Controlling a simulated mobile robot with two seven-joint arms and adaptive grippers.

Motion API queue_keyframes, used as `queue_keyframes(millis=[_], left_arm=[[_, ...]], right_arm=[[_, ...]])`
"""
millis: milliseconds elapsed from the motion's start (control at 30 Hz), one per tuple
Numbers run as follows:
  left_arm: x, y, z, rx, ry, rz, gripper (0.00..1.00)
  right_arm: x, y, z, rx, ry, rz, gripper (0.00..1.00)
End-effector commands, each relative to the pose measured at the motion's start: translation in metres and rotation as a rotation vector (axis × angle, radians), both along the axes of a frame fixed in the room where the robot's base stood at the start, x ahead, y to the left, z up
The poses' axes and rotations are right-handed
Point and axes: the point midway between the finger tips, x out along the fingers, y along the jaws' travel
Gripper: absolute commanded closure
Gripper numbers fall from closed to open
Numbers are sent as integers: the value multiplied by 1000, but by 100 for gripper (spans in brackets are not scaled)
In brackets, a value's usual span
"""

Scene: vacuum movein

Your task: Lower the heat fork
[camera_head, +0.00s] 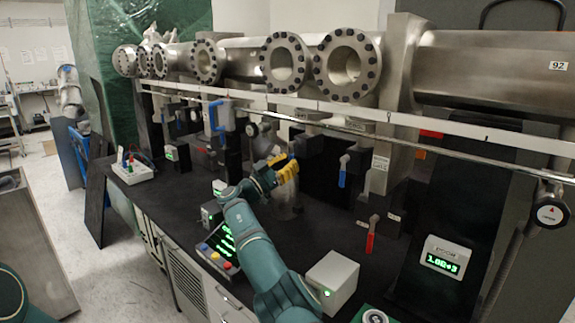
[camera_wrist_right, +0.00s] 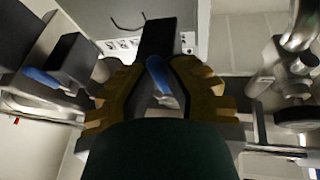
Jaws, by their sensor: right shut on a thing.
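My right gripper (camera_head: 287,171), with yellow fingers, reaches over the black bench, below the steel pipe line. In the right wrist view my right gripper (camera_wrist_right: 158,82) is shut on a blue handle (camera_wrist_right: 158,72), which sits between the yellow fingers below a dark block (camera_wrist_right: 158,36). In the head view the gripper hides this handle. I cannot tell by shape whether it belongs to the heat fork. My left gripper is out of view.
Another blue lever (camera_head: 343,171) hangs to the right of the gripper, and a red lever (camera_head: 371,235) stands lower right. A white box (camera_head: 331,281) and a display (camera_head: 444,258) stand on the bench. A long rail (camera_head: 470,160) runs above it.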

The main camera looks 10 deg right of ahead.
Motion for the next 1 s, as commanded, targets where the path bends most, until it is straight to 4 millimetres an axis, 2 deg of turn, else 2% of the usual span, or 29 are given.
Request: queue_keyframes(millis=[33, 267, 300, 367, 733, 1000], left_arm=[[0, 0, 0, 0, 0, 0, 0], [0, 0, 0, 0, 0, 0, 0], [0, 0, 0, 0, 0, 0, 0], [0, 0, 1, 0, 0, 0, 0], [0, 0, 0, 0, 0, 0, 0], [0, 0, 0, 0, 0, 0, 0]], right_arm=[[1, 3, 5, -5, -4, 13, 100], [1, 4, 6, -6, -5, 14, 100], [1, 4, 6, -6, -5, 14, 77], [1, 4, 6, -6, -6, 13, 56], [0, 4, 2, -2, -1, 7, 56], [-5, 21, -5, -2, 1, 8, 56]])
